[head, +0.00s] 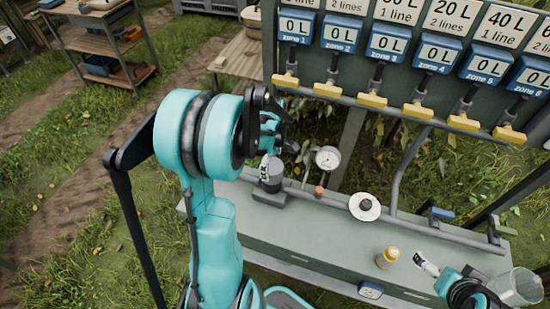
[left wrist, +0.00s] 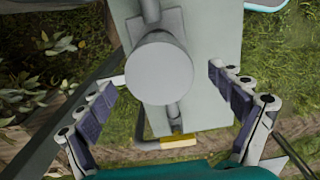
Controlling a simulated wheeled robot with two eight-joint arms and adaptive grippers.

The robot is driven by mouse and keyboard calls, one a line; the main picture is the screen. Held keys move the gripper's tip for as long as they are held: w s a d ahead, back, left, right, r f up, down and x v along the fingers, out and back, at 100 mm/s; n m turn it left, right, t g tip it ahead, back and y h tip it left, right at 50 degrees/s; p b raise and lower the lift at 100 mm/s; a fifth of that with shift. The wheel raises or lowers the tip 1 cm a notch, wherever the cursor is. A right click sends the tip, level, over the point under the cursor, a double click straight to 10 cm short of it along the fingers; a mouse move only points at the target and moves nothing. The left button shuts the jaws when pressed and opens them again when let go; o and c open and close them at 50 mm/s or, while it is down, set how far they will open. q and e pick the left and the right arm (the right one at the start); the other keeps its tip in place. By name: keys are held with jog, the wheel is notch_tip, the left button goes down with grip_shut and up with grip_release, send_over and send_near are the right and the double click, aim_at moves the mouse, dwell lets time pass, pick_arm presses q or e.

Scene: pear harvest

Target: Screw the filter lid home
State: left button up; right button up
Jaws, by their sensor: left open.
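A dark grey cylinder (head: 271,170), which looks like the filter, stands on a block on the bench under my left gripper (head: 272,158). In the left wrist view a round, plain grey top (left wrist: 159,72), likely the filter lid, faces the camera. My left gripper (left wrist: 165,105) is open, its fingers spread wide on either side of this top and apart from it. Whether the lid sits level or tilted, and its thread, cannot be seen. My right gripper (head: 426,264) is at the lower right, by a small yellow-topped object (head: 387,258); its finger opening is unclear.
The grey bench (head: 300,235) carries a pressure gauge (head: 327,158), a white disc with a dark knob (head: 365,207) and pipes. A panel of zone displays with yellow handles (head: 372,98) stands behind. A clear jar (head: 516,288) is at the right. A wooden shelf (head: 100,40) stands far left.

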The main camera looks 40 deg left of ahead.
aim_at(272, 166)
pick_arm(q)
notch_tip(272, 166, down, 3)
jog(key=shift+w+r+b, duration=0.1)
jog(key=shift+r+b, duration=0.05)
jog(key=shift+b, duration=0.15)
jog(key=shift+f, duration=0.55)
jog(key=c, duration=1.3)
